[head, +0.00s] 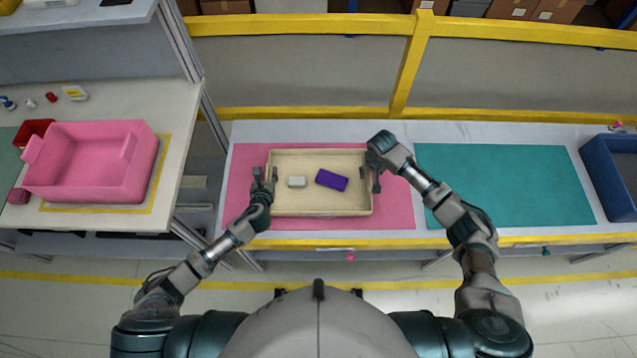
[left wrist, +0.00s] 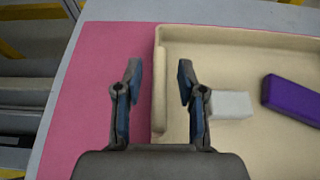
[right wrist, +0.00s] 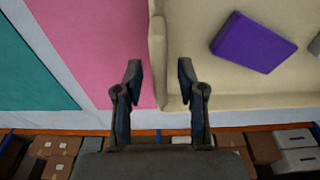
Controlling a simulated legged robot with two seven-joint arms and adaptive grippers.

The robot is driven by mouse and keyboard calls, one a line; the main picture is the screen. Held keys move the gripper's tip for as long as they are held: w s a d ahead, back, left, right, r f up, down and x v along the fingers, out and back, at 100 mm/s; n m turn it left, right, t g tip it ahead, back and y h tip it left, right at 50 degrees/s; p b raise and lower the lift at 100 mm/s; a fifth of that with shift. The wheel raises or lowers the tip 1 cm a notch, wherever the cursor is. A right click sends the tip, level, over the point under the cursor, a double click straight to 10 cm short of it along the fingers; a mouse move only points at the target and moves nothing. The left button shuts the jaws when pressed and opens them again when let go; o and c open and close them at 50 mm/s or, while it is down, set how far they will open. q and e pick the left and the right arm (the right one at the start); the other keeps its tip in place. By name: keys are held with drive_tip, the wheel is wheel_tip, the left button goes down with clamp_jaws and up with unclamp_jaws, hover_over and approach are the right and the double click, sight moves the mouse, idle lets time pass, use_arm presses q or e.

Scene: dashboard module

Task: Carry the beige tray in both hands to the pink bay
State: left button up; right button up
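The beige tray (head: 320,212) lies flat on the pink bay (head: 400,215), a pink mat area on the table. It holds a purple block (head: 331,180) and a small white block (head: 297,182). My left gripper (head: 265,175) is open at the tray's left wall; in the left wrist view the fingers (left wrist: 158,85) stand apart on either side of that wall. My right gripper (head: 372,178) is open at the right wall; in the right wrist view its fingers (right wrist: 158,85) are apart with the wall between them. Whether the fingers touch the walls I cannot tell.
A teal mat (head: 510,185) lies bare to the right, with a blue bin (head: 612,175) beyond it. A side table on the left carries a pink bin (head: 95,165) and a red bin (head: 32,130). A yellow rail (head: 310,25) runs behind the table.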

drive_tip(key=shift+r, duration=0.3)
use_arm(q)
drive_tip(key=v, duration=1.2)
use_arm(e)
wheel_tip(320, 180, up, 11)
drive_tip(key=s, duration=0.1)
drive_tip(key=shift+s, duration=0.25)
